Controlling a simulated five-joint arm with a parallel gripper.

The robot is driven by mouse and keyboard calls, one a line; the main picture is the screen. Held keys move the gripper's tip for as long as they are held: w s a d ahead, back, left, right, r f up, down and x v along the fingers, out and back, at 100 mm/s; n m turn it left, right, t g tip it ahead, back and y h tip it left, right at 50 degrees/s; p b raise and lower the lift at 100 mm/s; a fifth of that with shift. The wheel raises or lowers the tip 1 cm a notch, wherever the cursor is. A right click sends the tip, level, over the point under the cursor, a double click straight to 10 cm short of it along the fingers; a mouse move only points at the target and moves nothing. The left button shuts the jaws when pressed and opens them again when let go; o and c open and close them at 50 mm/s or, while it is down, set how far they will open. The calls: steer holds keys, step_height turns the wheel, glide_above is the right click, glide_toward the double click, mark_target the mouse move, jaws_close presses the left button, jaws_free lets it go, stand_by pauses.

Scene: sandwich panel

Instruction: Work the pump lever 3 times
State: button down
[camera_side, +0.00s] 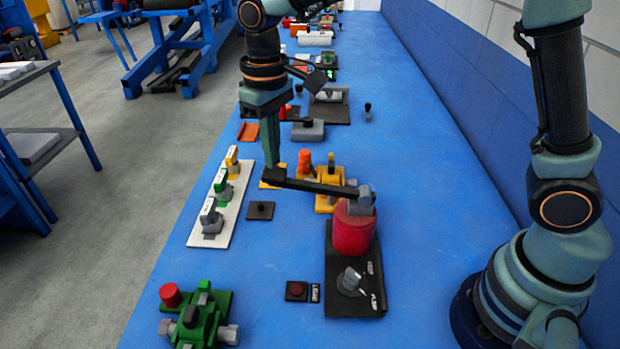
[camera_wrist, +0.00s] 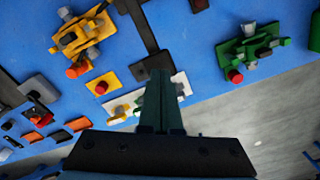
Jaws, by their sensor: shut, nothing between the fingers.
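The pump is a red cylinder (camera_side: 353,230) on a black base plate (camera_side: 350,305) with a grey pivot head (camera_side: 363,201) on top. Its black lever (camera_side: 315,187) runs left from the head, close to level, and ends in a dark block-shaped handle. My gripper (camera_side: 272,163) is shut and empty, pointing down with its fingertips at the handle end. In the wrist view my gripper (camera_wrist: 161,75) shows shut fingers, and the dark lever (camera_wrist: 140,22) runs up from near their tips. I cannot tell whether the tips touch the handle.
A grey knob (camera_side: 350,281) sits on the pump's base plate. A yellow fixture (camera_side: 329,187) stands behind the lever. A white panel with several switches (camera_side: 213,228) lies left. A green fixture (camera_side: 197,322) and a small red button box (camera_side: 297,291) are nearer. Blue table right of the pump is clear.

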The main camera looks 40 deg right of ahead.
mark_target(274, 172)
steer(key=shift+f, duration=0.15)
steer(key=shift+f, duration=3.4)
steer(key=shift+r, duration=3.6)
steer(key=shift+f, duration=0.15)
